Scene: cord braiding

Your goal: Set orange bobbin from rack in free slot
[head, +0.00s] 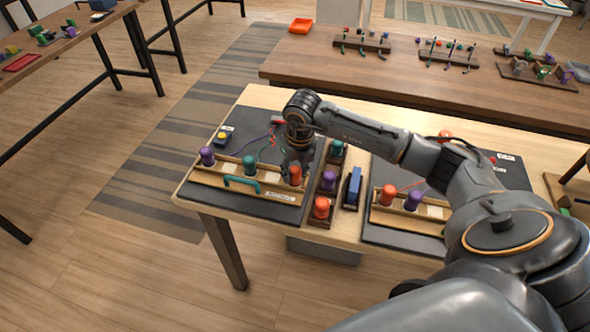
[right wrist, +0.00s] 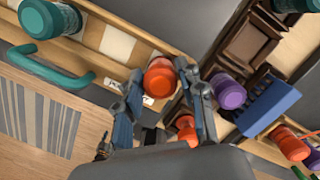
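An orange bobbin (head: 295,174) stands at the right end of the light wooden strip (head: 215,178) on the left dark board. The strip also holds a purple bobbin (head: 207,156) and a green bobbin (head: 249,164). My right gripper (head: 297,160) is above the orange bobbin. In the right wrist view its fingers (right wrist: 163,88) are open, one on each side of the orange bobbin (right wrist: 160,78), with slight gaps showing. The dark rack (head: 310,201) beside the board holds another orange bobbin (head: 321,208), a purple bobbin (head: 328,180) and a green bobbin (head: 337,149). My left gripper is out of view.
A green handle (head: 241,184) stands at the strip's front. A blue block (head: 352,186) stands right of the rack. A second board with an orange bobbin (head: 388,195) and a purple bobbin (head: 413,199) lies farther right, partly behind my arm. Another table (head: 420,88) stands behind.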

